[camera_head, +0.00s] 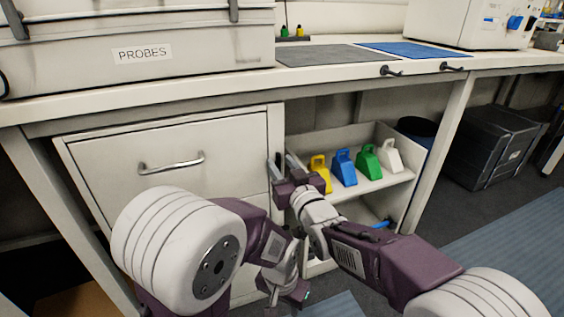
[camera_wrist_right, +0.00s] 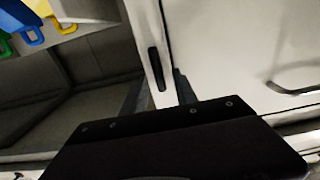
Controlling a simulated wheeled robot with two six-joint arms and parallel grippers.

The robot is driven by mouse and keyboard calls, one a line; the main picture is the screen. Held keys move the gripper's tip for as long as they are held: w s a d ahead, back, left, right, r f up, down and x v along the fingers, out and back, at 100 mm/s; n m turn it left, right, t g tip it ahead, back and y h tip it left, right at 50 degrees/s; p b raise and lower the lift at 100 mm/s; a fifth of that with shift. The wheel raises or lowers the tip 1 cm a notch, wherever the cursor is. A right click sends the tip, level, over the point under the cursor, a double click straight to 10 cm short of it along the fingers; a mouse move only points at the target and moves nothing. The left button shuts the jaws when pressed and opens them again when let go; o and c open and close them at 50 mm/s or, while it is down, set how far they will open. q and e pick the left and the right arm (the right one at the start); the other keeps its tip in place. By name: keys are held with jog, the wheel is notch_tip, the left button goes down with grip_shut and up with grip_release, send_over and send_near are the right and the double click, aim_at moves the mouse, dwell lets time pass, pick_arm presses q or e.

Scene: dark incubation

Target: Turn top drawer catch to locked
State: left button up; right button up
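The top drawer (camera_head: 165,150) is a closed pale front with a metal bar handle (camera_head: 171,163); the handle also shows at the right of the right wrist view (camera_wrist_right: 293,82). The catch (camera_wrist_right: 156,69) is a dark narrow bar on the pale upright beside the drawer, lying nearly along the upright. My right gripper (camera_head: 283,163) is at the drawer's right edge, fingers pointing at the upright. In the right wrist view its two fingers (camera_wrist_right: 158,92) are apart, with the catch between them; contact cannot be told. My left gripper (camera_head: 288,292) hangs low in front of the cabinet, its fingers unclear.
Right of the drawer, an open shelf (camera_head: 375,186) holds yellow, blue, green and white scoop-like items. A PROBES case (camera_head: 190,45) stands on the bench top. A black crate (camera_head: 490,145) is on the floor at right. Two dark hooks (camera_head: 390,71) project from the bench edge.

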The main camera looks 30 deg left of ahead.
grip_shut()
jog(key=shift+m, duration=0.3)
jog(key=m, duration=0.1)
jog(key=m+p, duration=0.1)
jog(key=m, duration=0.1)
jog(key=shift+w+d+m, duration=0.15)
jog(key=shift+d+m, duration=0.05)
jog(key=shift+m, duration=0.1)
jog(key=shift+w+d+f+m+p, duration=0.15)
jog(key=shift+m+p, duration=0.5)
jog(key=shift+m, duration=1.6)
jog(key=shift+w+f+m+p, duration=0.1)
jog(key=shift+f+m+p, duration=0.35)
jog(key=shift+m, duration=1.85)
jog(key=shift+w+d+f+m+p, duration=0.1)
jog(key=shift+m+p, duration=0.7)
jog(key=shift+m, duration=1.75)
